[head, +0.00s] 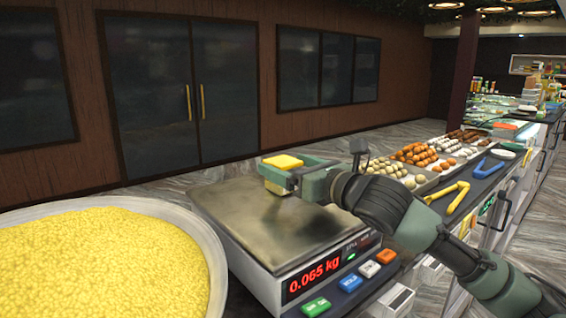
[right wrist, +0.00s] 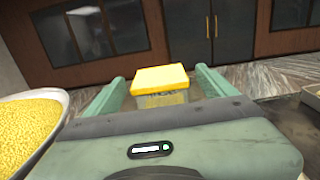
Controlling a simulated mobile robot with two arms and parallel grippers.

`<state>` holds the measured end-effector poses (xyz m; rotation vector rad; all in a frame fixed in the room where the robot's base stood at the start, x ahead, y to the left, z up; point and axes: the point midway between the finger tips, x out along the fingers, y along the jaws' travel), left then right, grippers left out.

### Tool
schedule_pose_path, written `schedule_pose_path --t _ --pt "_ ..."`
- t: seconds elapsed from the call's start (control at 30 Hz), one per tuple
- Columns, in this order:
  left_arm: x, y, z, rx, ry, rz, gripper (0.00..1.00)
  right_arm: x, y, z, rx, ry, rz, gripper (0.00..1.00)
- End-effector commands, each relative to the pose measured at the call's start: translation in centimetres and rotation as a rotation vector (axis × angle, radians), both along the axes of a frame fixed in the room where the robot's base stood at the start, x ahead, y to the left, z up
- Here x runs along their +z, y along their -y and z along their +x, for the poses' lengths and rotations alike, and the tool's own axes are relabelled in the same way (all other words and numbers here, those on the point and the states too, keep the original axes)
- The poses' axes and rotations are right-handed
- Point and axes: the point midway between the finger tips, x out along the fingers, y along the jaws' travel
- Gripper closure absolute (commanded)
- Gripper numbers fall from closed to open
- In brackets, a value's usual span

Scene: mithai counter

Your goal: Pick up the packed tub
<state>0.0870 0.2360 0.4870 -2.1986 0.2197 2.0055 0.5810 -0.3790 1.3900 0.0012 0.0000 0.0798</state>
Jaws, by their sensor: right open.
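The packed tub has a yellow lid (head: 283,161) and a clear body, and it stands on the weighing scale's metal plate (head: 270,230). In the right wrist view the tub (right wrist: 161,80) is upright between my fingers, with a gap to the finger on each side. My right gripper (head: 290,170) is open around the tub, its arm reaching in from the right over the scale. The near finger hides part of the tub's body in the head view. My left gripper is not in view.
The scale's red display (head: 314,278) reads 0.065 kg. A large pan of yellow grains (head: 100,262) stands left of the scale. Trays of sweets (head: 415,155) and yellow tongs (head: 447,193) lie along the counter at right.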

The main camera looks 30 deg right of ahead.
Motion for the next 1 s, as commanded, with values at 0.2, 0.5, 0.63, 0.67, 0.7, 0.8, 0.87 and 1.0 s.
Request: schedule_pose_path --t 0.2,0.5,0.63,0.67,0.7,0.8,0.87,1.0 --pt "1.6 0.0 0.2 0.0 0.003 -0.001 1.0 0.2 -0.1 1.9 0.0 0.002 0.002 0.15" --pt "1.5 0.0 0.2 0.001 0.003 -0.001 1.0 -0.1 -0.1 2.0 -0.001 0.0 -0.002 0.26" --pt "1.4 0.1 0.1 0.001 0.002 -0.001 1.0 -0.1 -0.1 2.0 0.0 0.0 -0.002 0.62" --pt "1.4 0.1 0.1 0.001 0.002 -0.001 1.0 -0.1 -0.1 2.0 0.0 0.0 -0.002 0.7" --pt "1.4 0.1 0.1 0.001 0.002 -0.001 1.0 -0.1 -0.1 2.0 -0.001 0.0 -0.002 0.81" --pt "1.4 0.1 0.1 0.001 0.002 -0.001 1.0 0.0 -0.1 2.0 0.0 0.001 -0.002 0.88" --pt "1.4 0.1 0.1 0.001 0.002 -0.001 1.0 0.0 -0.1 2.0 0.0 0.0 -0.001 0.88" --pt "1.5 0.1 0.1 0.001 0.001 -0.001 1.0 0.1 -0.1 2.0 0.0 0.001 -0.002 0.88"
